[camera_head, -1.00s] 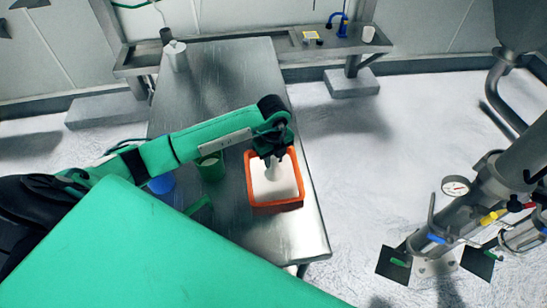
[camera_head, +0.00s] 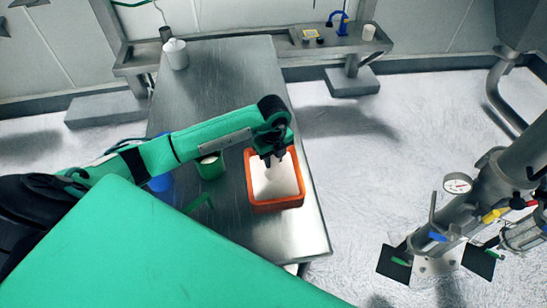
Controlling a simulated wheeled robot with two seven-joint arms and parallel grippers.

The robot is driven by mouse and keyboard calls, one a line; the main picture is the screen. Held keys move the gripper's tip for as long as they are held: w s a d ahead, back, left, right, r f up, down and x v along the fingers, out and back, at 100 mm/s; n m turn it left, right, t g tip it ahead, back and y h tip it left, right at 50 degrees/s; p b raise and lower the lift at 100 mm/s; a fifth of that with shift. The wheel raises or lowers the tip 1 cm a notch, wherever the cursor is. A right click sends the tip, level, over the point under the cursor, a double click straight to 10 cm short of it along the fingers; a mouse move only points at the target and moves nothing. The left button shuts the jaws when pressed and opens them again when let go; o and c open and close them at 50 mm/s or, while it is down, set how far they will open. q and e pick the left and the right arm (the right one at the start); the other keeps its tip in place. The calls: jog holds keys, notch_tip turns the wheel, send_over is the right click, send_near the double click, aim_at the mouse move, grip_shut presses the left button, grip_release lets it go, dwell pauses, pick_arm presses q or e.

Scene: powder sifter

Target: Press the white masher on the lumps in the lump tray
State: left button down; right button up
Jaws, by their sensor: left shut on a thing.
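The orange-rimmed lump tray (camera_head: 277,207) sits near the right edge of the steel table. White material or a white plate (camera_head: 275,184) fills most of its inside. My left gripper (camera_head: 273,161) points down over the back half of the tray and is shut on the white masher. The masher's handle is mostly hidden by the fingers, and its white blends with the white in the tray. I cannot make out separate lumps or clearly tell the masher's lower edge. My right gripper is not in view.
A green cup (camera_head: 210,167) with pale contents stands left of the tray. A blue item (camera_head: 160,183) is partly hidden by my left arm. A green tool (camera_head: 201,203) lies nearby. A white jar (camera_head: 176,54) stands at the table's (camera_head: 235,75) far end. The table's middle is clear.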

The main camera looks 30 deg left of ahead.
pick_arm(q)
notch_tip(320, 180, up, 5)
jog(key=p, duration=0.3)
jog(key=shift+f, duration=0.15)
jog(key=shift+r+p, duration=0.95)
jog(key=shift+r, duration=0.45)
jog(key=shift+d, duration=0.15)
